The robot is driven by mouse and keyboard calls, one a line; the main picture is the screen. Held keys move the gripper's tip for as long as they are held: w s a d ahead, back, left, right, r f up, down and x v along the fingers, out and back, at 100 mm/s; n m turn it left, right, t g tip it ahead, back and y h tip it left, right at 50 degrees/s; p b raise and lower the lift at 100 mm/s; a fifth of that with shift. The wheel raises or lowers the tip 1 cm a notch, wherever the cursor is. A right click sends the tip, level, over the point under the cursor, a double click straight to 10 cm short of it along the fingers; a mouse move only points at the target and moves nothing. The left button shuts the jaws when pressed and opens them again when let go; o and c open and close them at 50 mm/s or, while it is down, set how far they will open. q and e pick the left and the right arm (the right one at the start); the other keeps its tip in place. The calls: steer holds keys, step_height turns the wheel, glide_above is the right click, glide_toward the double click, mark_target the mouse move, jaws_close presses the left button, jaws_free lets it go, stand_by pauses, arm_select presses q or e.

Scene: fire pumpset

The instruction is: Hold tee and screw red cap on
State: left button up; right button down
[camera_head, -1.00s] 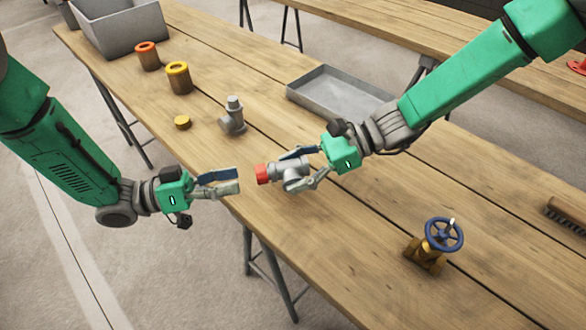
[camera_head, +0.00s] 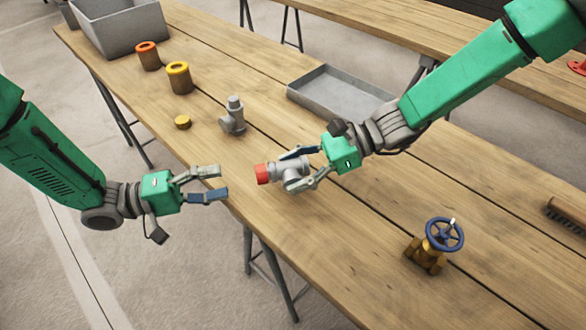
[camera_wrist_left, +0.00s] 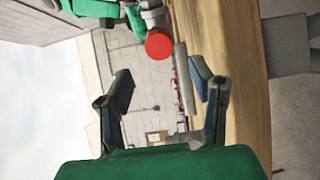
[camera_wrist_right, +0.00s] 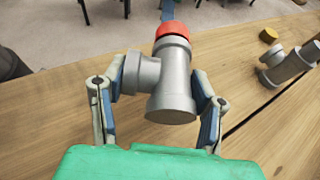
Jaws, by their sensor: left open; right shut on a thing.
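A grey tee (camera_head: 291,172) is held by my right gripper (camera_head: 306,168) above the table's front part. The right wrist view shows the tee (camera_wrist_right: 172,95) between the two fingers. The red cap (camera_head: 262,174) sits at the tee's end that points toward my left gripper; it also shows in the right wrist view (camera_wrist_right: 172,30) and the left wrist view (camera_wrist_left: 159,44). How far it is threaded cannot be told. My left gripper (camera_head: 224,183) is open and empty, off the table's front edge, a short gap to the left of the cap.
A second grey fitting (camera_head: 233,118) and a small yellow cap (camera_head: 183,122) stand on the table (camera_head: 330,235). Orange-topped (camera_head: 148,57) and yellow-topped (camera_head: 179,78) cylinders stand behind. A grey tray (camera_head: 335,88), a grey bin (camera_head: 120,30) and a blue-wheeled valve (camera_head: 437,243) are around.

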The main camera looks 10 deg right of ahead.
mark_target(257, 175)
arm_select(q)
steer(key=shift+d, duration=0.15)
steer(key=d, duration=0.7)
steer(key=shift+w+d, duration=0.4)
